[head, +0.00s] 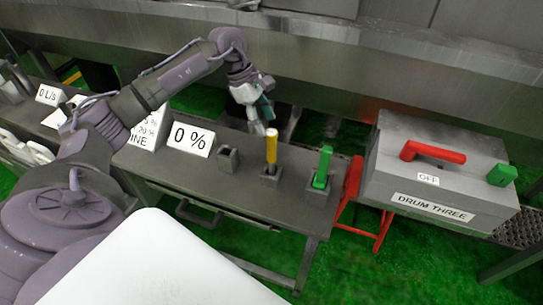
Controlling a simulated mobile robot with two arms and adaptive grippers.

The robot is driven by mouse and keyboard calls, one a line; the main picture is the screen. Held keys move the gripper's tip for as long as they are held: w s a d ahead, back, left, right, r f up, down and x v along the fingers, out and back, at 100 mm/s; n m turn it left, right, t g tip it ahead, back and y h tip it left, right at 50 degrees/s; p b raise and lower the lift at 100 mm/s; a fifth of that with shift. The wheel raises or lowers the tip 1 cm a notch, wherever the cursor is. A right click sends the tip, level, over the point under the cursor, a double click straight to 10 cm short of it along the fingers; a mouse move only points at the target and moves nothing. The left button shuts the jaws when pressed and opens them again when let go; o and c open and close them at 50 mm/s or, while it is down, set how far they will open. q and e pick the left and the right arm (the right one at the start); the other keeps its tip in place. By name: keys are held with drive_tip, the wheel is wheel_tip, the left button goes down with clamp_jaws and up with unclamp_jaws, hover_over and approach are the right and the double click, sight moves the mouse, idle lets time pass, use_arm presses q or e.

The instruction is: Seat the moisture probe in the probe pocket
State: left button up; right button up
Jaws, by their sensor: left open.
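A yellow-handled rod (271,147) stands upright in a small grey holder (270,180) on the dark table. A grey square pocket (228,160) to the left, beside the "0 %" sign (191,139), looks empty. No label shows which rod is the moisture probe or which holder is the probe pocket. My left gripper (264,118) is open and empty, pointing down, just above and behind the yellow handle in the picture. Contact with it cannot be told. My right gripper is out of view.
A grey box labelled "DRUM THREE" (432,203), with a red lever (433,152) and a green block (501,175), stands at the right. A red stand (352,190) is beside the table (215,191). More signs stand at the left. The table front is mostly clear.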

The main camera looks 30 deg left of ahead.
sight(270, 132)
use_arm(q)
drive_tip(key=shift+d+f+p, duration=0.25)
drive_tip(key=shift+f+p, duration=0.05)
drive_tip(key=shift+p, duration=0.1)
drive_tip(key=p+x, duration=0.2)
drive_tip(key=x, duration=0.1)
drive_tip(key=shift+d+f, duration=0.2)
drive_tip(key=shift+f, duration=0.05)
drive_tip(key=shift+d+f, duration=0.1)
drive_tip(key=shift+f, duration=0.35)
clamp_jaws()
